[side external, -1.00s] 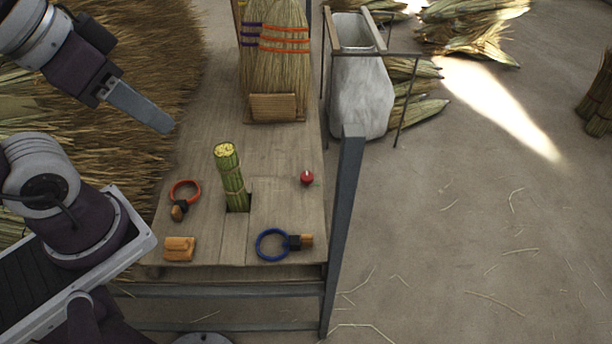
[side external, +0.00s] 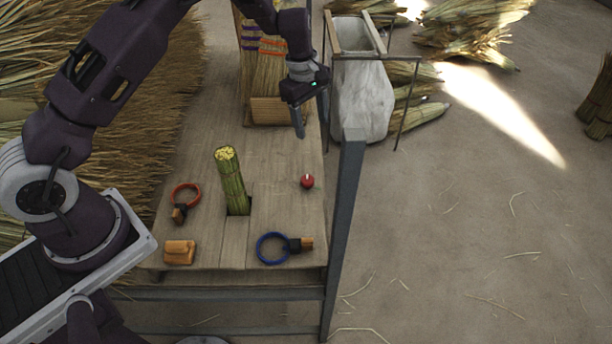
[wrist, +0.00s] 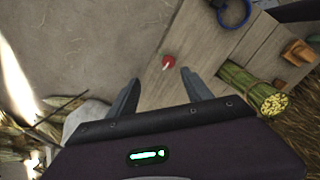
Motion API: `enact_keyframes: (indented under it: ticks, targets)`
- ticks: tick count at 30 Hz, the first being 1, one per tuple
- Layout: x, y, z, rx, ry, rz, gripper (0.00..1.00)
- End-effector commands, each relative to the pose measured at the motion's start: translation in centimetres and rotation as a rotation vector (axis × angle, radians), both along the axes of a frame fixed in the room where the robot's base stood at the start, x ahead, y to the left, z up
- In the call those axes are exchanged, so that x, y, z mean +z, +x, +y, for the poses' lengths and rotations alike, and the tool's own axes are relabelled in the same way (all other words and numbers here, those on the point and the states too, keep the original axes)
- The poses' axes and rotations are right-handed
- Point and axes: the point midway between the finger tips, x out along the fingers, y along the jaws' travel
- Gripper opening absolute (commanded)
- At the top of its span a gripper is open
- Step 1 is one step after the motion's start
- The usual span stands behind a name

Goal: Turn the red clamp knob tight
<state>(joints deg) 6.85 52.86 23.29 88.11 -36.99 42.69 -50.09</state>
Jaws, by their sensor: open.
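The red clamp knob (side external: 307,181) sits on the right side of the wooden bench top, with a pale mark on it. In the wrist view the red clamp knob (wrist: 169,61) lies ahead of the fingertips, roughly between their lines. My gripper (side external: 298,134) is above the bench, behind the knob and apart from it. In the wrist view my gripper (wrist: 160,78) shows two fingers spread with nothing between them.
A bound stalk bundle (side external: 231,180) stands upright in a bench slot. A red ring tool (side external: 186,195), a blue ring tool (side external: 272,248) and an orange block (side external: 180,252) lie around it. Brooms (side external: 270,75) stand behind. A white sack bin (side external: 360,90) is beyond the right edge.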

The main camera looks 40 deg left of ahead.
Motion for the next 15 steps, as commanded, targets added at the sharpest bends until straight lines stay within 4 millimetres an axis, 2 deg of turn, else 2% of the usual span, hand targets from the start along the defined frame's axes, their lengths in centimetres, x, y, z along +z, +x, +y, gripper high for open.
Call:
enact_keyframes:
  ticks: [1,3,6,15]
  targets:
    - [-4.4,0.4,0.6,0.063,0.021,0.039,0.58]
    - [-8.9,0.8,1.3,0.146,0.045,0.069,0.58]
    - [-13.1,0.7,2.0,0.218,0.069,0.093,0.58]
    - [-18.7,0.4,2.2,0.248,0.080,0.104,0.58]
